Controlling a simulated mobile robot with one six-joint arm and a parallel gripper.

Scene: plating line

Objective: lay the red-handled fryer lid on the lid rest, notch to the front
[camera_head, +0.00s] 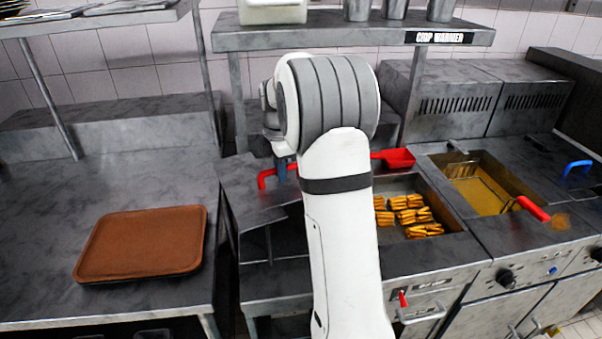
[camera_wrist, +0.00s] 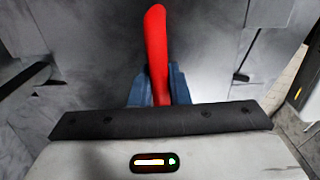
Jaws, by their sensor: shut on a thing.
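My gripper (camera_head: 283,165) is mostly hidden behind my arm in the head view; its blue fingers show at the left edge. In the wrist view, my gripper (camera_wrist: 155,85) has its blue fingers shut on the red handle (camera_wrist: 156,45). The same red handle (camera_head: 265,178) shows beside my arm in the head view. The grey fryer lid (camera_head: 245,190) appears as a flat plate under the handle, over the stand left of the fryer. I cannot tell whether it touches what is below. The notch and the lid rest cannot be made out clearly.
A brown tray (camera_head: 145,243) lies on the left counter. Right of my arm are a red scoop (camera_head: 397,157), a bin of fried pieces (camera_head: 410,215) and a fryer basket's red handle (camera_head: 532,208). A blue handle (camera_head: 577,167) is farther right. A shelf (camera_head: 300,37) hangs above.

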